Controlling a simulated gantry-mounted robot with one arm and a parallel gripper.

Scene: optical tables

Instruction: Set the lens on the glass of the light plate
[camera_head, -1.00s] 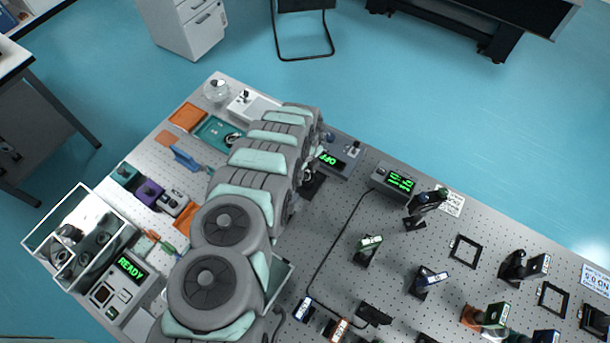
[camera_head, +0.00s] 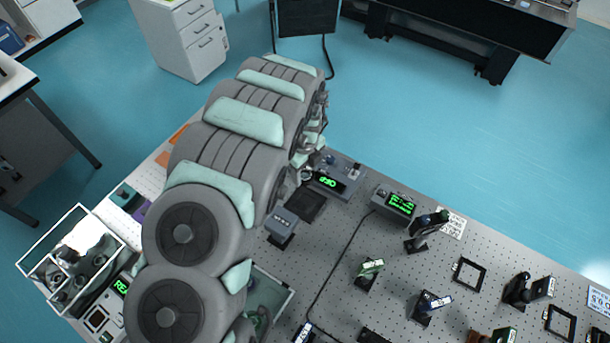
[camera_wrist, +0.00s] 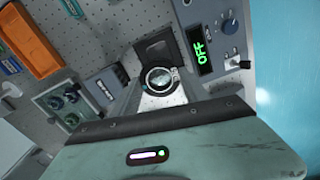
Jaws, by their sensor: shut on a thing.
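The lens (camera_wrist: 159,79), a round glass in a dark ring, is at the end of my gripper (camera_wrist: 160,92) in the wrist view. The light plate (camera_wrist: 152,47) is a dark square panel just beyond the lens, beside a unit whose green display reads OFF (camera_wrist: 202,52). In the head view the light plate (camera_head: 305,206) lies on the table, partly covered by my arm. I cannot tell whether the lens touches it; it overlaps its near edge in the wrist view.
A small grey device (camera_head: 282,226) stands near the plate, and a green-rimmed tray (camera_head: 289,300) is in front. The green-lettered display box (camera_head: 396,204) and several optics mounts stand to the right. The wrist view also shows an orange tray (camera_wrist: 30,38).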

